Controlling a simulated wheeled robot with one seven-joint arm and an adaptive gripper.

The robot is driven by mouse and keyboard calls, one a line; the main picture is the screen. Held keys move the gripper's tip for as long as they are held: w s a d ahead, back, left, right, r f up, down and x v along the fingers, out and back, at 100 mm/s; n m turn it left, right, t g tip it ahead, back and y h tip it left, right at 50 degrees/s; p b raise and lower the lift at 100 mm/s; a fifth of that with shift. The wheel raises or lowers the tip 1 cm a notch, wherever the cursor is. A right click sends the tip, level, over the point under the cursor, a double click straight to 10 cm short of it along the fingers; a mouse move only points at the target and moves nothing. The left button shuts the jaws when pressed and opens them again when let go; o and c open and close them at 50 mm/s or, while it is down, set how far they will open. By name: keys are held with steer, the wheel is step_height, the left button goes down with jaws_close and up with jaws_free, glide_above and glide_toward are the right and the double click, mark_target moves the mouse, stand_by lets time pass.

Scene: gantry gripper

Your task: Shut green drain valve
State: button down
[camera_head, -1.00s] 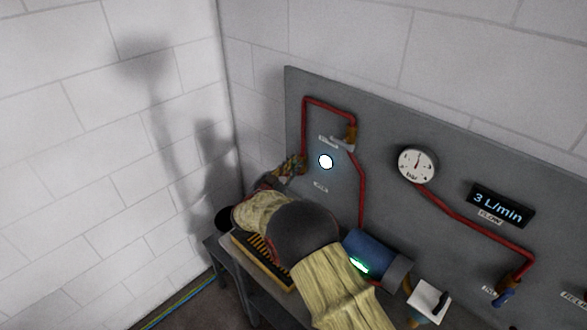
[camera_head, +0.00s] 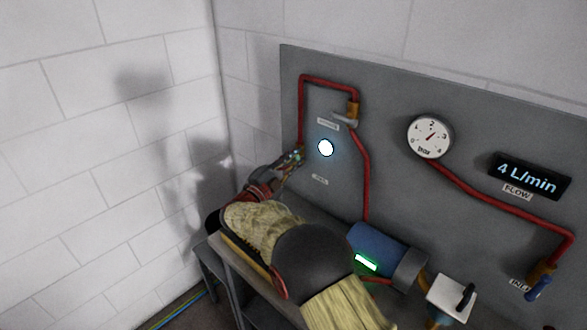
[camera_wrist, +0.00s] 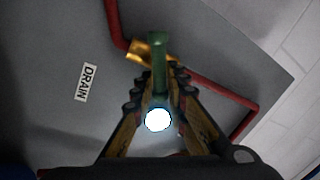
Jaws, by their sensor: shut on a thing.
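The green drain valve handle (camera_wrist: 159,62) stands between my fingertips in the wrist view, on a brass valve body (camera_wrist: 148,50) in the red pipe. My gripper (camera_wrist: 160,75) is shut on this handle. In the head view my gripper (camera_head: 295,156) is at the left end of the panel and mostly hides the valve. The DRAIN label (camera_wrist: 87,82) is beside the valve in the wrist view. How far the handle is turned is hard to tell.
The grey panel (camera_head: 390,95) carries a grey-handled valve (camera_head: 347,119), a gauge (camera_head: 430,137), a display reading 4 L/min (camera_head: 529,176) and a blue-handled valve (camera_head: 539,287). A blue cylinder (camera_head: 378,247) and a white switch box (camera_head: 450,298) stand on the bench. A white wall is close on the left.

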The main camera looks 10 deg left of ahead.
steer(key=m+b, duration=0.2)
steer(key=f+m+h+b, duration=0.1)
steer(key=m+b, duration=0.3)
steer(key=m, duration=0.1)
steer(key=shift+s+d+f+g+h+b, duration=0.1)
steer(key=shift+f+g+h+b, duration=0.2)
steer(key=shift+g+b, duration=0.1)
steer(key=c, duration=1.9)
jaws_free()
steer(key=shift+r, duration=0.1)
steer(key=v, duration=1.2)
